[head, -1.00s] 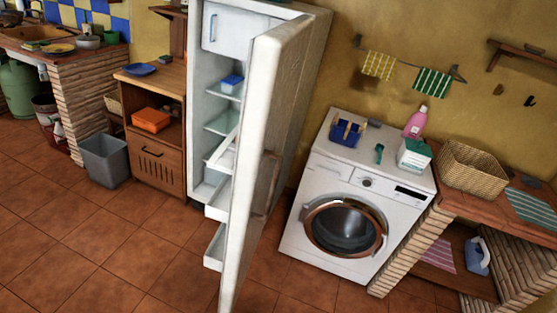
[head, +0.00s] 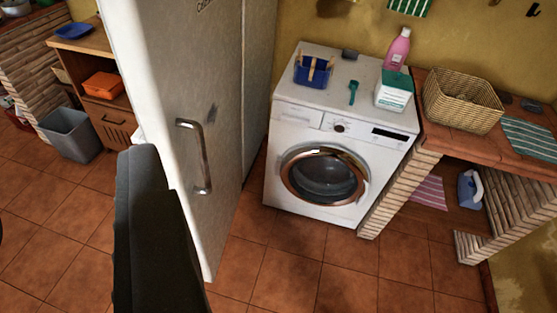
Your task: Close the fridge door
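The fridge door (head: 170,80) fills the left middle of the head view, its outer face toward me and its pale free edge on the left. A pale piece juts out behind that edge, so the door looks open; how far I cannot tell. The metal door handle (head: 203,160) stands upright on the face. The fridge body (head: 259,80) shows its side behind the door; the inside is hidden. A black part of my gripper (head: 150,225) is in front of the door's lower left edge. I cannot tell whether it touches, and both fingertips are not clearly visible.
A white washing machine (head: 335,130) stands right of the fridge, beside a brick counter (head: 400,180) with a wicker basket (head: 462,100). A grey bin (head: 70,135) and wooden cabinet (head: 110,120) are at left. The tiled floor (head: 300,260) in front is clear.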

